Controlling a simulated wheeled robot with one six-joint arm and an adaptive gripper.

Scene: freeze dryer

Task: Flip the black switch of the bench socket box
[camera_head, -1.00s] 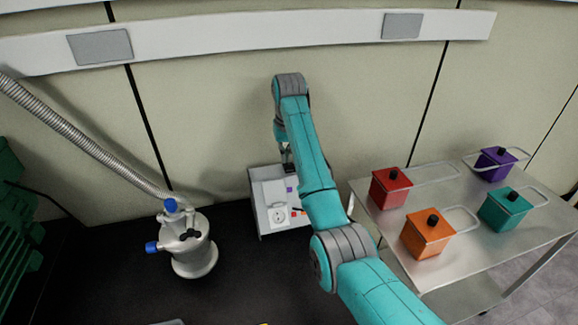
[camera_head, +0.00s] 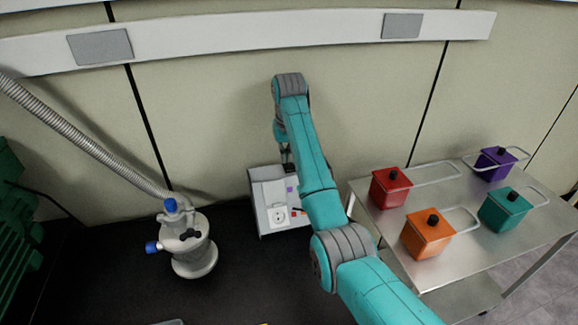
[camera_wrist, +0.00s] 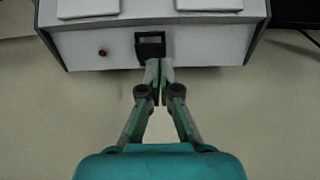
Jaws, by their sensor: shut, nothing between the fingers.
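The bench socket box (camera_head: 260,214) is a pale box with a round socket on its front, standing on the dark bench against the wall. In the wrist view its pale face (camera_wrist: 210,46) fills the top of the picture. The black switch (camera_wrist: 150,44) sits on that face, in a dark square frame. My gripper (camera_wrist: 159,64) is shut and empty, its fingertips at the lower edge of the switch. I cannot tell whether they touch it. In the head view my gripper (camera_head: 288,164) is at the box's back edge, and the switch is hidden.
A small red button or light (camera_wrist: 102,53) is left of the switch. A metal flask-like vessel (camera_head: 188,243) with blue caps and a ribbed hose stands left of the box. A metal cart (camera_head: 462,246) with red, orange, teal and purple boxes is at the right.

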